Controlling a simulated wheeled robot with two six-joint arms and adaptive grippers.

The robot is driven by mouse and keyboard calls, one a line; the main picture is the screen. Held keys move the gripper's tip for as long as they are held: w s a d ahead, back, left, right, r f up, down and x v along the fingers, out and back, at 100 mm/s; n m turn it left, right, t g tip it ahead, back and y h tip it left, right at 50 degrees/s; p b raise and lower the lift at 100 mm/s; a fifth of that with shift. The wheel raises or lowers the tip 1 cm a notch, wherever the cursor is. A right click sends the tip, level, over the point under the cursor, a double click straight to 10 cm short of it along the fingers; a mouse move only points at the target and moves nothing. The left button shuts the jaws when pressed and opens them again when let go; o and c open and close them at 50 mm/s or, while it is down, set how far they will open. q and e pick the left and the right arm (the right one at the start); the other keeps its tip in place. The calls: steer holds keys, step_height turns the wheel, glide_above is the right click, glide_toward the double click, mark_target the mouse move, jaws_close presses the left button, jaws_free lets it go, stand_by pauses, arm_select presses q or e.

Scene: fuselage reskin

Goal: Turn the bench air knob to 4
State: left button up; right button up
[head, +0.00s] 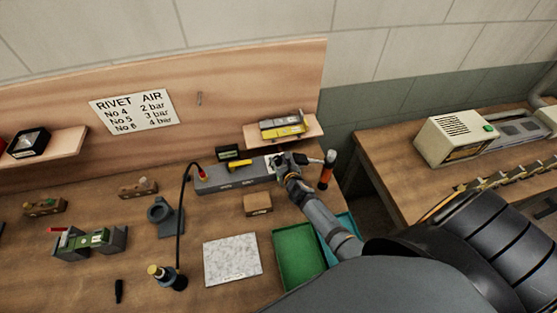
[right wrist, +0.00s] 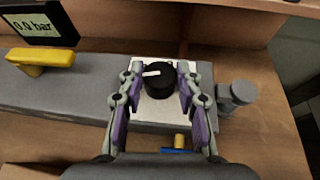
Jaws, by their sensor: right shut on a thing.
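The air knob (right wrist: 158,82) is black with a white pointer and sits on a white plate (right wrist: 150,113) on the grey bench air unit (head: 222,183). Its pointer lies toward the left in the right wrist view; no scale numbers are readable. My right gripper (right wrist: 160,72) has one finger on each side of the knob, shut on it. In the head view the right gripper (head: 286,162) covers the knob. A dark display (right wrist: 42,24) reads about 0.0 bar; it also shows in the head view (head: 228,153). My left gripper is out of view.
A yellow lever (right wrist: 40,59) is left of the knob on the unit. A grey round fitting (right wrist: 238,95) is at its right end. A sign (head: 134,111) lists rivet numbers with 2, 3 and 4 bar. A shelf (head: 310,130) hangs close behind. An orange-handled tool (head: 327,172) stands at right.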

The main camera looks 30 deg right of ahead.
steer(key=o, duration=1.1)
steer(key=shift+o, duration=0.3)
